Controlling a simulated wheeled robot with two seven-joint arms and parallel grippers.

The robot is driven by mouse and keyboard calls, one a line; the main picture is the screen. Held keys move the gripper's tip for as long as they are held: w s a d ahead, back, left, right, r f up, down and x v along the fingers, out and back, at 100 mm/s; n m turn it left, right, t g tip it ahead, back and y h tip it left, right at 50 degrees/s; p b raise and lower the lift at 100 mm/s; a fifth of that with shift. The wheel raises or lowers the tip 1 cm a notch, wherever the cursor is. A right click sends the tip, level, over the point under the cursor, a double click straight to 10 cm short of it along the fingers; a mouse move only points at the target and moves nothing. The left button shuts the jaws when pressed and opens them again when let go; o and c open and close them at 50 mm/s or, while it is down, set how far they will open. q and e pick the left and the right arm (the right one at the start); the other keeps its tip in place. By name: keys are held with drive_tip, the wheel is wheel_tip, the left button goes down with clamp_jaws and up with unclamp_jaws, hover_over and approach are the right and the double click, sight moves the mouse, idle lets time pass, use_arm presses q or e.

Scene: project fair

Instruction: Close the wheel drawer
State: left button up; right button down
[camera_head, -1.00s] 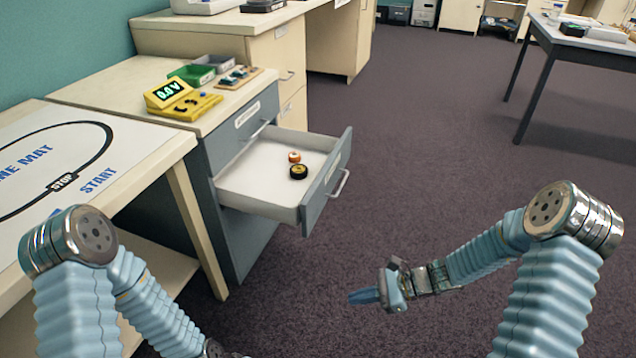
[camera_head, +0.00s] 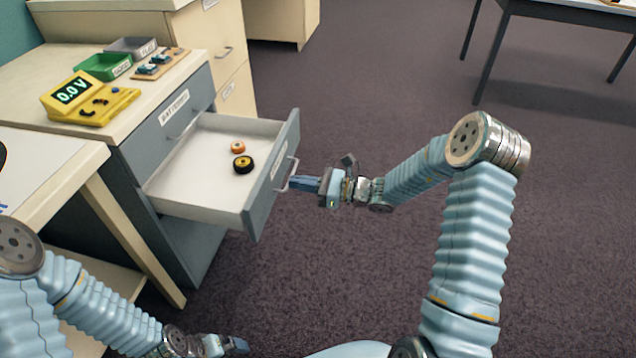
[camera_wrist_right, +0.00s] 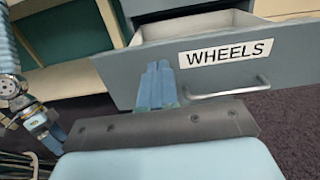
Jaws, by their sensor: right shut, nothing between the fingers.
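The wheel drawer (camera_head: 222,158) is pulled out of the grey cabinet, with an orange-rimmed wheel (camera_head: 238,147) and a black wheel with a yellow hub (camera_head: 243,164) inside. In the right wrist view its grey front (camera_wrist_right: 130,80) carries a WHEELS label (camera_wrist_right: 226,52) and a bar handle (camera_wrist_right: 228,92). My right gripper (camera_head: 296,183) is shut and empty, its fingertips by the drawer front near the handle; I cannot tell whether they touch. In the wrist view the fingers (camera_wrist_right: 158,82) are left of the handle. My left gripper (camera_head: 238,345) is low at the bottom; its jaw state is unclear.
A closed upper drawer (camera_head: 180,110) is above the open one. A yellow meter (camera_head: 88,98), a green bin (camera_head: 104,67) and a grey bin (camera_head: 132,47) stand on the cabinet top. A table (camera_head: 570,20) stands at the back right. The carpet (camera_head: 390,90) between is clear.

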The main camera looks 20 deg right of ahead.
sight(266, 178)
drive_tip(key=x, duration=0.6)
drive_tip(key=shift+p, duration=0.3)
drive_tip(key=b+x, duration=0.7)
drive_tip(key=x, duration=1.7)
drive_tip(key=shift+w+a, duration=0.3)
drive_tip(key=shift+f, duration=0.1)
